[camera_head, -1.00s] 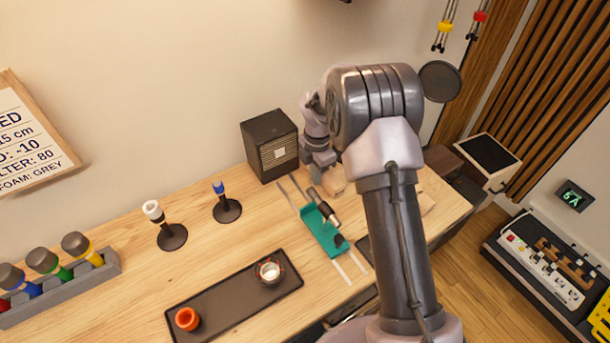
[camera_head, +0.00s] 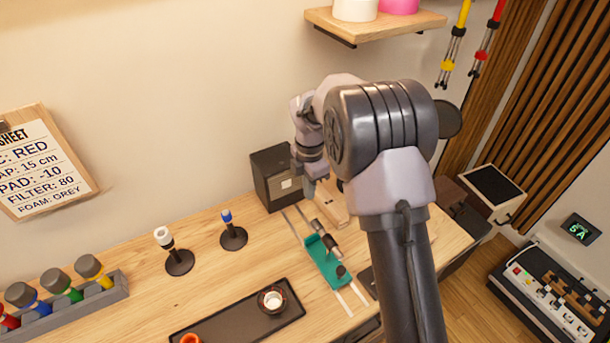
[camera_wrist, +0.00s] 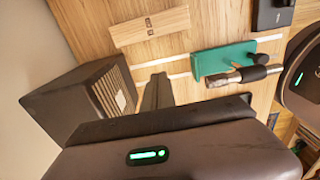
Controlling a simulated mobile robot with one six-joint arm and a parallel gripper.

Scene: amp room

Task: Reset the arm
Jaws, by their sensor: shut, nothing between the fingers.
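My arm rises from the lower right of the head view and bends toward the back wall. My gripper (camera_head: 309,188) hangs above the wooden table, in front of the small dark speaker box (camera_head: 277,178). In the wrist view my gripper's dark fingers (camera_wrist: 157,92) are together with nothing between them. They point at the table between the speaker box (camera_wrist: 85,100) and a green holder (camera_wrist: 222,60). No object is held.
The green holder (camera_head: 325,262) carries a dark cylinder and sits on two pale rails. A black tray (camera_head: 235,322) holds a small cup. Two stands with a white tip (camera_head: 164,237) and a blue tip (camera_head: 227,217) are on the left. A shelf (camera_head: 375,24) hangs above.

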